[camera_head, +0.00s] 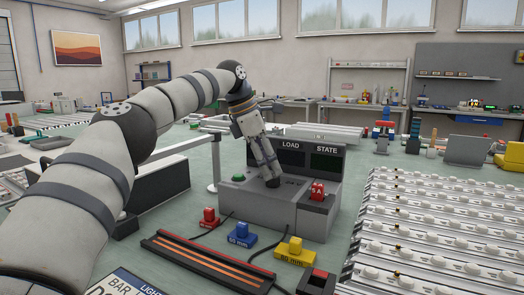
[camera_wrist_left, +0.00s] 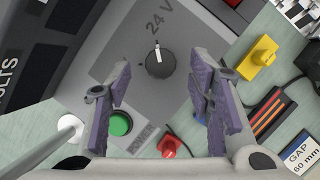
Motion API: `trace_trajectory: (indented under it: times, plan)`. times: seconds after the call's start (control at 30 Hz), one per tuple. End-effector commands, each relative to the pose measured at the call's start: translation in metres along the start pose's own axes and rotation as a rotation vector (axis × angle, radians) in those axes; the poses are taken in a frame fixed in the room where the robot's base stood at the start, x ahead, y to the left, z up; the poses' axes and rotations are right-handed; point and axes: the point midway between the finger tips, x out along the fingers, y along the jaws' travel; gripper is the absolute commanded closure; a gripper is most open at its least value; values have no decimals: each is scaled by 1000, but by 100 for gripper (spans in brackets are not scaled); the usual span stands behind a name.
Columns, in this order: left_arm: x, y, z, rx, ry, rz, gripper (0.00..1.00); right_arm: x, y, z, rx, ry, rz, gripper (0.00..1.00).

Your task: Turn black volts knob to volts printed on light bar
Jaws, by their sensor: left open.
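The black volts knob (camera_wrist_left: 160,64) sits on the grey power unit (camera_head: 253,203); its white pointer points at the printed 24 V in the left wrist view. My left gripper (camera_head: 271,181) hangs over the unit's top. In the left wrist view my open left gripper (camera_wrist_left: 158,88) has its purple-padded fingers to either side of the knob, with none visibly touching it. A card with "LIGHT BAR" lettering (camera_head: 125,285) is cut off at the bottom edge, and I cannot read a voltage on it. My right gripper is out of view.
A green button (camera_wrist_left: 120,123) is near the knob. The LOAD and STATE display (camera_head: 308,160) stands behind it. Red (camera_head: 209,217), blue (camera_head: 241,235) and yellow (camera_head: 295,251) plug blocks and an orange-striped black bar (camera_head: 205,262) lie in front. Lamp rows (camera_head: 440,230) fill the right.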

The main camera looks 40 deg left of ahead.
Motion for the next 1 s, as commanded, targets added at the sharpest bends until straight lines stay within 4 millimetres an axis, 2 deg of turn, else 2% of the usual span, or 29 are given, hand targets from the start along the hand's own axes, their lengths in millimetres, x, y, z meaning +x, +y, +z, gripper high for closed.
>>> trace_trajectory:
  times: [0.03,0.2,0.33,0.53,1.0]
  plan:
    - [-16,0,2,0,-5,5,52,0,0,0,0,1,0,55]
    - [-67,0,2,-1,-4,3,52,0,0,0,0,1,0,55]
    - [-82,1,1,-1,1,4,52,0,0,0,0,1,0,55]
    - [-93,0,0,0,1,0,52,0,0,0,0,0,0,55]
    - [-93,0,0,1,0,-1,52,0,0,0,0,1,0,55]
